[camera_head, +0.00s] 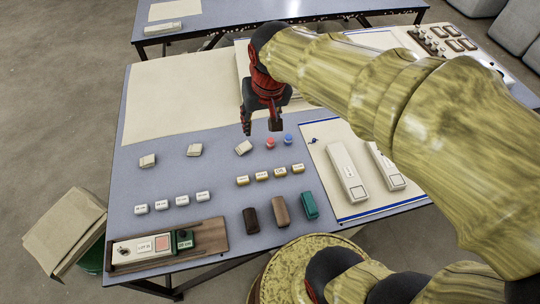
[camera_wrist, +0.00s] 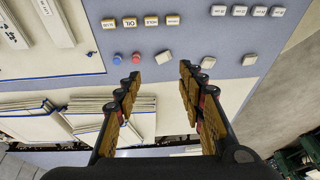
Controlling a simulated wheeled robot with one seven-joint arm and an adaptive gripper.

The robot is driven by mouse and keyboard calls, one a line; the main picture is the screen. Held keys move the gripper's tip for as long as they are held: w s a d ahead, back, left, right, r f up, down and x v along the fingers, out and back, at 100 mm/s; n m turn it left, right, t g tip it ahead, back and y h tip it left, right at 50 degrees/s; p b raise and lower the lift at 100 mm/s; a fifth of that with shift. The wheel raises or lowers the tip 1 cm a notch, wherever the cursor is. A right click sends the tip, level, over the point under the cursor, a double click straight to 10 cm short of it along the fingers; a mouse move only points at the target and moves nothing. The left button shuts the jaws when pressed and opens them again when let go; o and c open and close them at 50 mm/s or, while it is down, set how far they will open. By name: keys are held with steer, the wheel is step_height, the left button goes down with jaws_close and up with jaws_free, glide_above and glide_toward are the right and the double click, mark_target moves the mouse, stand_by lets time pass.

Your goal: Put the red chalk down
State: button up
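The red chalk (camera_head: 271,142), a small red piece, stands on the blue-grey table top (camera_head: 150,180). The blue chalk (camera_head: 288,139) stands just right of it. In the wrist view the red chalk (camera_wrist: 137,57) is beside the left fingertip, with the blue chalk (camera_wrist: 118,59) to its left. My gripper (camera_head: 261,129) is open and points down above the table, near the chalks. In the wrist view my gripper (camera_wrist: 163,72) has its fingers wide apart with nothing between them. The red chalk is outside the fingers and apart from them.
Several small pale blocks (camera_head: 243,147) and labelled blocks (camera_head: 262,176) stand around the chalks. Dark and green erasers (camera_head: 309,205) and a wooden tray (camera_head: 213,235) lie at the front. Two long white boxes (camera_head: 346,172) lie on a blue-edged mat (camera_head: 357,208) at right.

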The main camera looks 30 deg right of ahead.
steer(key=s+a+r+n+t, duration=0.2)
steer(key=s+a+n, duration=0.1)
steer(key=s, duration=0.9)
steer(key=shift+a, duration=0.5)
steer(key=shift+d, duration=0.1)
